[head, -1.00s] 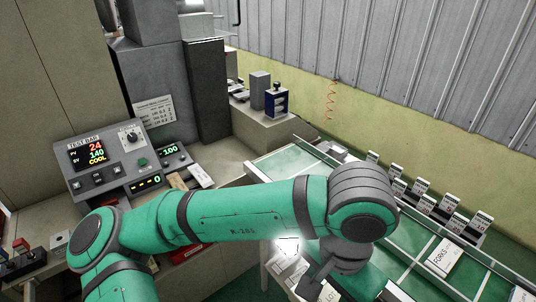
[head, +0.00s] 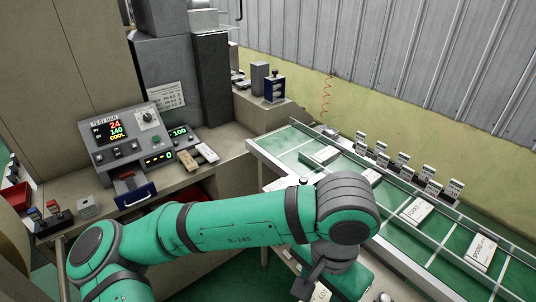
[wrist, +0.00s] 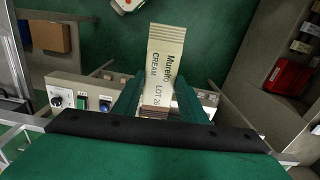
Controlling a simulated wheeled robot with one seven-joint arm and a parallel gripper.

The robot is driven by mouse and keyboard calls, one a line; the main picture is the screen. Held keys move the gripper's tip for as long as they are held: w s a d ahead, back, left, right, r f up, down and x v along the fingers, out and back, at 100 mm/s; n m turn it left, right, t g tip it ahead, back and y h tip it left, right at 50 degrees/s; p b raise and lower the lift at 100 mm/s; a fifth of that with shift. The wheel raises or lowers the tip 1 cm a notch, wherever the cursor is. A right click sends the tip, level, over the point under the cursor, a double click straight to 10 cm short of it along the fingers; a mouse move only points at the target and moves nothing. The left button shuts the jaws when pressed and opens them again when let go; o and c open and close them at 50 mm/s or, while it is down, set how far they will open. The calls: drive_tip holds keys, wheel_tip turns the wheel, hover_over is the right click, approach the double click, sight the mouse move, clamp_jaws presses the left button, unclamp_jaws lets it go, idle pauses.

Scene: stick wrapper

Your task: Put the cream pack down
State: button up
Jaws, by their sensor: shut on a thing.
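The cream pack (wrist: 165,58) is a flat, pale pack printed "CREAM" and "LOT 26". In the wrist view it stands out between the two green fingers of my gripper (wrist: 158,95). The gripper is shut on its near end, and the far end points away, slightly tilted in the picture. Dark green floor shows behind the pack. In the head view my arm reaches to the lower right, and its wrist hides most of the gripper. I cannot tell from these views whether the pack touches anything below.
The green-topped table (head: 290,160) at right carries several white packs and a row of upright cards (head: 402,159). The test bar console (head: 128,140) stands on the left bench. The wrist view shows a knob panel (wrist: 80,100), a red box (wrist: 288,75) and a brown box (wrist: 50,37).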

drive_tip(key=w+a+f+n, duration=0.3)
drive_tip(key=w+f, duration=0.4)
drive_tip(key=f, duration=0.6)
drive_tip(key=w+a+f+n, duration=0.3)
drive_tip(key=w+f, duration=0.3)
drive_tip(key=f, duration=0.6)
drive_tip(key=w+a+f+n, duration=0.3)
drive_tip(key=w+f, duration=0.4)
drive_tip(key=f, duration=0.6)
drive_tip(key=shift+w+a+f+n, duration=0.15)
drive_tip(key=shift+w+f+n, duration=0.15)
drive_tip(key=shift+s+a, duration=0.15)
drive_tip(key=shift+a, duration=0.05)
drive_tip(key=shift+f, duration=0.1)
